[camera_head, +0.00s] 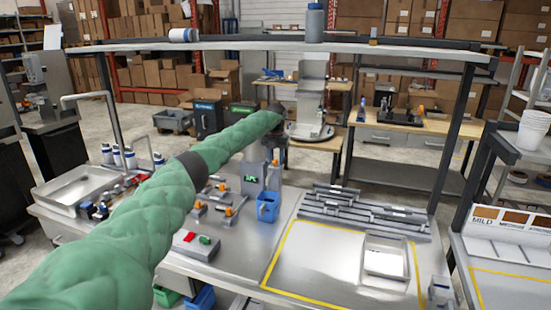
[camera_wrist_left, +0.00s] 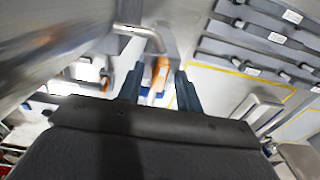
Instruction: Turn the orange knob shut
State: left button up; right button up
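The orange knob (camera_wrist_left: 161,72) shows in the left wrist view as a long orange handle beside a grey bent spout (camera_wrist_left: 140,32). In the head view a small orange part (camera_head: 275,163) shows on the grey dispenser (camera_head: 252,178), just below my left wrist. My left gripper (camera_wrist_left: 159,76) has its two dark fingers spread, one on each side of the knob, with gaps visible between them and it. In the head view my green left arm reaches over the dispenser, and the gripper (camera_head: 276,139) is hard to make out. My right gripper is in neither view.
A blue container (camera_head: 267,208) stands in front of the dispenser. Several small orange-topped valves (camera_head: 227,211) and red and green buttons (camera_head: 205,240) are on the counter to the left. A sink (camera_head: 75,190) is farther left. A yellow-outlined area (camera_head: 315,255) lies right, with a metal tray (camera_head: 386,257).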

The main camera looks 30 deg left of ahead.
pick_arm(q)
grip_shut()
